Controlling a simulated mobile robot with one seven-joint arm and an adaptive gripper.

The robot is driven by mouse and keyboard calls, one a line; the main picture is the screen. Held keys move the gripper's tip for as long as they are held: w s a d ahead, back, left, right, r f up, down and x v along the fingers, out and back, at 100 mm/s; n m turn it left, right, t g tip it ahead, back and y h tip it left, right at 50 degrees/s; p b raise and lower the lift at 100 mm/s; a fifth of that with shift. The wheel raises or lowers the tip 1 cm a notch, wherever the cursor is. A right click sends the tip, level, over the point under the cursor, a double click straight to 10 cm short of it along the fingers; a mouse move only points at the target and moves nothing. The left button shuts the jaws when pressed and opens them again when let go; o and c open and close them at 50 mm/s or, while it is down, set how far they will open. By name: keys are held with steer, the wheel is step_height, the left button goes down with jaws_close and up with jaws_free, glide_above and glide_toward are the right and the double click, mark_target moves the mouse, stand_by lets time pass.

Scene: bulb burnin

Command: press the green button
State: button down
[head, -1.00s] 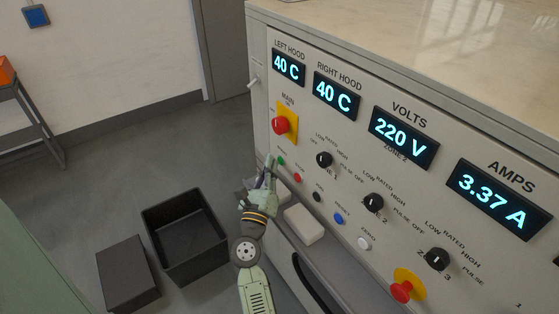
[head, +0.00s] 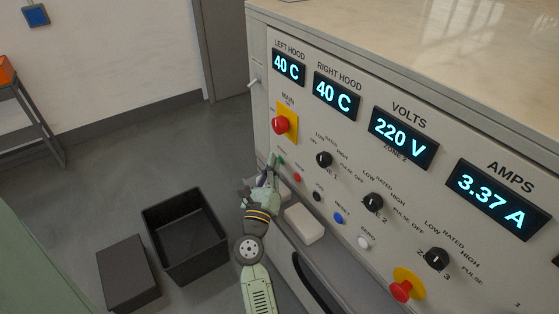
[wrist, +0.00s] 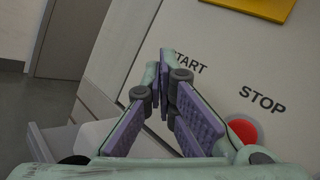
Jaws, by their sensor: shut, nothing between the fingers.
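The green button (head: 281,160) is small and sits on the upright front panel, below the red main switch (head: 280,125). My gripper (head: 273,159) is at the panel, its fingertips right beside the green button in the head view. Whether they touch it cannot be told. In the wrist view my gripper (wrist: 165,62) is shut and empty, its purple-padded fingers meeting at the tips. They cover part of the START label (wrist: 190,62), and the green button is hidden behind them. The red stop button (wrist: 243,129) is to the right, under the word STOP.
Right of the green button are a small red button (head: 297,177), a black one, a blue button (head: 338,218), a white button (head: 364,242) and black knobs (head: 324,159). A pale block (head: 303,224) lies on the ledge below. A black bin (head: 184,262) stands on the floor.

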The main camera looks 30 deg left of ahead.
steer(key=shift+s, duration=0.1)
stand_by(0.3)
steer(key=shift+s+a, duration=0.25)
steer(key=shift+s, duration=0.4)
steer(key=s, duration=0.1)
steer(key=s+a, duration=0.1)
steer(key=s, duration=0.1)
steer(key=s+a, duration=0.1)
steer(key=shift+s, duration=0.3)
stand_by(0.7)
